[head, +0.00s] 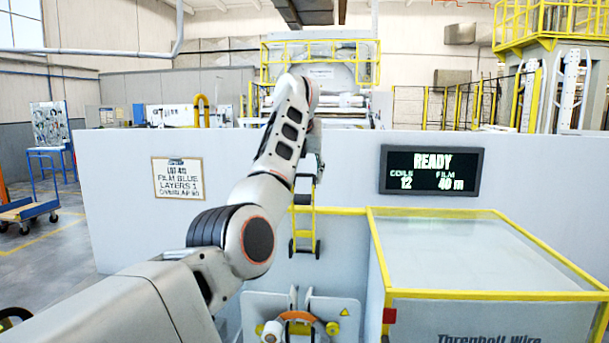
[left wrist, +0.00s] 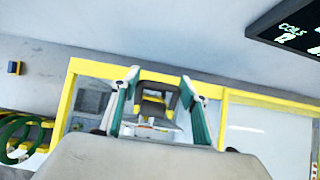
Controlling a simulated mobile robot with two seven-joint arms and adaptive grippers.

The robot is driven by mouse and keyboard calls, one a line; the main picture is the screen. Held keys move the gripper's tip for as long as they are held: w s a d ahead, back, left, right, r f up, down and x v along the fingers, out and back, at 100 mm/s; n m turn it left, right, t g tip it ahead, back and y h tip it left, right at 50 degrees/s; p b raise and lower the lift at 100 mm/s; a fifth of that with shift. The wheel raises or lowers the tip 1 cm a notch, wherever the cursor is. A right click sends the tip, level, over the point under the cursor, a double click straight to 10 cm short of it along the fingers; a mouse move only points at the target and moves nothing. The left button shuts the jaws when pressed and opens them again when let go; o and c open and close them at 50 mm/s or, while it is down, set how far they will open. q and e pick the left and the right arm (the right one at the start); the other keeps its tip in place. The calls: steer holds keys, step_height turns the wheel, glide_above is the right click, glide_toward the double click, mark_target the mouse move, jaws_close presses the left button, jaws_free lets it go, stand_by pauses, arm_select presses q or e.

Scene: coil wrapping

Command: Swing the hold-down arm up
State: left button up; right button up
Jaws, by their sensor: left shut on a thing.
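A yellow ladder-shaped arm with dark rollers at its lower end, which looks like the hold-down arm (head: 303,222), stands near upright in front of the white wall in the head view. My left gripper (head: 306,178) reaches down to its top end and is shut on it; my own wrist partly hides the grip. In the left wrist view, the green-sided fingers of my left gripper (left wrist: 160,105) stand either side of a dark bracket-like part. Below, a white machine head (head: 259,305) with an orange curved piece (head: 297,316) shows at the bottom edge. My right gripper is not in view.
A yellow-framed clear-topped guard box (head: 480,255) stands to the right. A display (head: 431,170) reading READY and a paper sign (head: 178,178) are on the white wall (head: 130,230). In the wrist view, green hose loops (left wrist: 15,140) lie at the left.

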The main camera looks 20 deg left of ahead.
arm_select(q)
steer(key=o, duration=1.3)
steer(key=shift+d+f, duration=0.25)
steer(key=shift+f, duration=0.3)
steer(key=shift+o, duration=0.2)
steer(key=shift+w+r, duration=0.1)
steer(key=shift+w, duration=0.05)
steer(key=shift+s+a+r, duration=0.1)
steer(key=shift+s+r, duration=0.1)
steer(key=shift+r, duration=0.25)
steer(key=v, duration=1.1)
steer(key=shift+r, duration=0.2)
steer(key=shift+s, duration=0.15)
